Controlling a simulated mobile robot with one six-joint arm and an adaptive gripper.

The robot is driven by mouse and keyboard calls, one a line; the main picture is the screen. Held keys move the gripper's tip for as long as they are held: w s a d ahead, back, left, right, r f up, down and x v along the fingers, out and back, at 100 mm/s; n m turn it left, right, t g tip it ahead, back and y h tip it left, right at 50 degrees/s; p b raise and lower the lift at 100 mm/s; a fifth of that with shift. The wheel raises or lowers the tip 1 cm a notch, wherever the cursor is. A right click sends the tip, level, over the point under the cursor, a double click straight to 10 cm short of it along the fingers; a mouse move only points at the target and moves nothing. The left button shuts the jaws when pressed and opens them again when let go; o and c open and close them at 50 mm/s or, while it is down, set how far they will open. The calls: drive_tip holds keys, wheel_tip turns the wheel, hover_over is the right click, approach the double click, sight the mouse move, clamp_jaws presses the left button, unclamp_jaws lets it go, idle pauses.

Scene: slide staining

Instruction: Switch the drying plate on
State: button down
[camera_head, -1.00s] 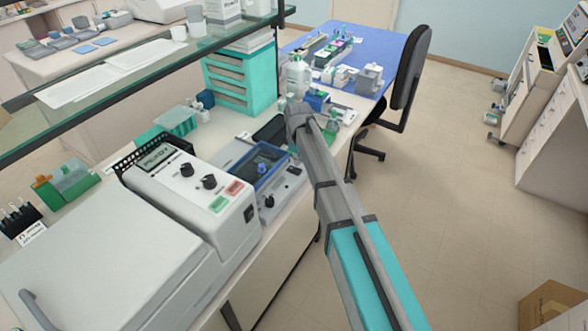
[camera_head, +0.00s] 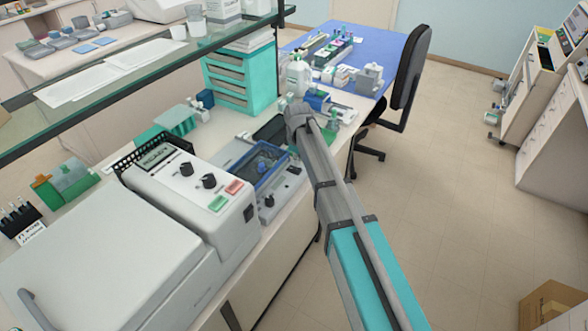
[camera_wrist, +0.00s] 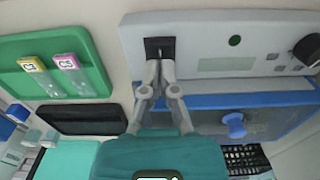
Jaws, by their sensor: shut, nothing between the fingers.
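A pale grey unit with a front panel and a blue-framed clear cover (camera_head: 268,166) appears to be the drying plate. In the wrist view, its panel (camera_wrist: 205,42) carries a black switch (camera_wrist: 160,46), a small dark green indicator (camera_wrist: 235,40) and a black knob (camera_wrist: 308,48). I cannot tell whether the indicator is lit. My gripper (camera_wrist: 160,66) is shut and empty, its fingertips at the lower edge of the switch. Contact with the switch cannot be made out. In the head view my arm's end hides that spot.
A green tray (camera_wrist: 95,88) with labelled slides lies left of the panel, above a black flat plate (camera_wrist: 80,120). A large white machine (camera_head: 185,190) with knobs and a display stands beside the unit. A glass shelf (camera_head: 130,75) hangs over the bench.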

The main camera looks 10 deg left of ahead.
sight(297, 169)
drive_tip(key=shift+f+b, duration=1.2)
idle(1.1)
drive_tip(key=shift+r+p, duration=3.55)
drive_tip(key=s+d+m, duration=0.6)
drive_tip(key=s+d, duration=0.4)
drive_tip(key=d, duration=0.4)
drive_tip(key=s+d+m, duration=0.7)
drive_tip(key=s+d, duration=0.4)
drive_tip(key=d, duration=0.3)
drive_tip(key=shift+s+d+m, duration=0.2)
drive_tip(key=shift+d+m, duration=0.1)
drive_tip(key=shift+d, duration=0.05)
